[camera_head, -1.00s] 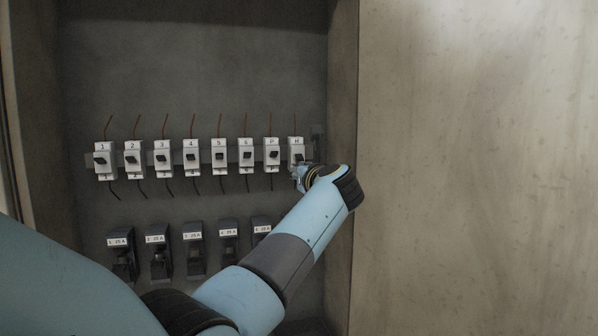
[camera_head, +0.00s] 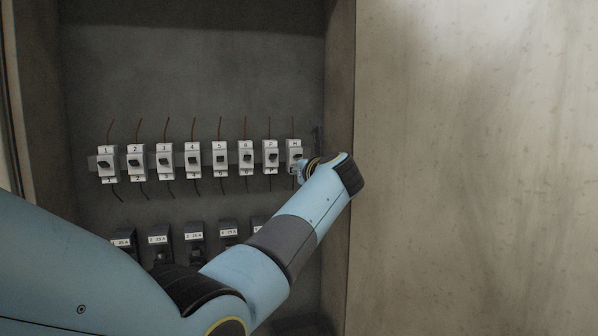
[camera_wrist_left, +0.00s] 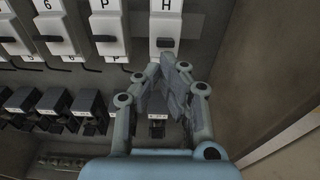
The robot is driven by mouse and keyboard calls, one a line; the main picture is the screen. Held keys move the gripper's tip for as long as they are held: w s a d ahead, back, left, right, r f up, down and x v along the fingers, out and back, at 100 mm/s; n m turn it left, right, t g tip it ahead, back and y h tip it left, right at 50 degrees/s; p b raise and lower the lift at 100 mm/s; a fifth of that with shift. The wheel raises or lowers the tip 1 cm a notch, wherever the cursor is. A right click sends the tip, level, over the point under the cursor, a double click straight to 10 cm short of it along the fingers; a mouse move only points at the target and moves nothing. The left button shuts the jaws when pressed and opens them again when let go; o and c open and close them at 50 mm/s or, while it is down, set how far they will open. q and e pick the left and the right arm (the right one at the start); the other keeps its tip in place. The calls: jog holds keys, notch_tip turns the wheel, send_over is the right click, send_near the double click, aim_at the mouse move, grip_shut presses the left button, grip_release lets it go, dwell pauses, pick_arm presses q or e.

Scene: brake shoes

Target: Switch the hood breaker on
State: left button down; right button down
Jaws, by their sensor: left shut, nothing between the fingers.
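The hood breaker, marked H, is the rightmost white breaker (camera_head: 294,150) in the row in the head view. It also shows at the top of the left wrist view (camera_wrist_left: 166,22), with its dark lever (camera_wrist_left: 165,43) level across its face. My left gripper (camera_wrist_left: 172,62) is shut and empty, its fingertips just below that lever; I cannot tell whether they touch it. In the head view my left gripper (camera_head: 299,172) is small and partly hidden by my own wrist, at the lower part of breaker H. My right gripper is in neither view.
Breaker P (camera_head: 270,154) stands close to the left, with several numbered breakers beyond it. A lower row of dark fuse holders (camera_head: 194,240) is partly behind my arm. The cabinet's right side wall (camera_head: 340,110) is close to the gripper.

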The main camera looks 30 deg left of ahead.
pick_arm(q)
notch_tip(320, 180, down, 4)
jog(key=d+b, duration=0.2)
jog(key=b, duration=0.2)
jog(key=s+d+r, duration=0.4)
jog(key=s+r, duration=0.1)
jog(key=r, duration=0.2)
jog(key=shift+s+d+r, duration=0.25)
jog(key=shift+d+r, duration=0.1)
jog(key=shift+r, duration=0.05)
